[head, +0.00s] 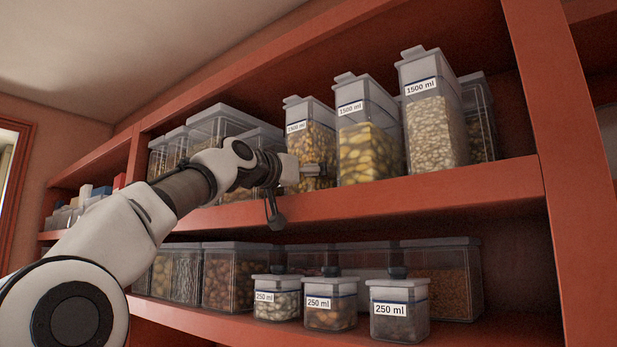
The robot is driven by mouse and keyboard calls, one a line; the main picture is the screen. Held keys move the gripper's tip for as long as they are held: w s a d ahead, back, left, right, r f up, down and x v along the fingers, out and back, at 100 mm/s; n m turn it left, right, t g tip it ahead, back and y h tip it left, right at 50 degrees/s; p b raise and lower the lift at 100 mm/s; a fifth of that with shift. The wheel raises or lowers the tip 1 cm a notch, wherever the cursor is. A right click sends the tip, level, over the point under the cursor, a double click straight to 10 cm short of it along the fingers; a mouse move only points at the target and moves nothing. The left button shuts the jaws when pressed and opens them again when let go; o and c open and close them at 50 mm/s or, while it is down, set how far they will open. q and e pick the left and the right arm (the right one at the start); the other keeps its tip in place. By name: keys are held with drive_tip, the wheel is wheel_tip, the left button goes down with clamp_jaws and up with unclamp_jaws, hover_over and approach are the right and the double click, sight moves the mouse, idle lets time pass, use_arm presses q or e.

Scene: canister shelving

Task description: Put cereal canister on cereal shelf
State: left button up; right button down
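Three tall clear canisters with grey lids and "1500 ml" labels stand upright in a row on the upper red shelf (420,196). The left one (318,133) holds small orange-yellow pieces, the middle one (368,145) larger yellow pieces, and the right one (435,125) pale beige flakes. I cannot tell which holds cereal. My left gripper (296,188) is at the lower front of the left canister, and a finger part overlaps its front face. I cannot tell whether it touches or grips the canister. My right gripper is not in view.
Clear lidded boxes (217,122) stand behind my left arm on the upper shelf. Three small "250 ml" jars (400,300) stand at the front of the lower shelf, with larger boxes (232,275) behind. A red upright post (560,130) bounds the right side.

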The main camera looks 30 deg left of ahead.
use_arm(q)
drive_tip(key=shift+r, duration=0.15)
drive_tip(key=s+b, duration=0.2)
drive_tip(key=s+f+b, duration=0.1)
drive_tip(key=s, duration=0.1)
drive_tip(key=s+f+b, duration=0.1)
drive_tip(key=s+b, duration=0.1)
drive_tip(key=shift+s+a+b, duration=0.15)
drive_tip(key=shift+a+b, duration=0.05)
drive_tip(key=shift+b, duration=0.1)
drive_tip(key=s+b, duration=0.1)
drive_tip(key=s, duration=0.1)
drive_tip(key=s+b, duration=0.2)
drive_tip(key=s, duration=0.1)
drive_tip(key=shift+s+a+r, duration=0.15)
drive_tip(key=shift+s+r, duration=0.15)
drive_tip(key=shift+s, duration=0.15)
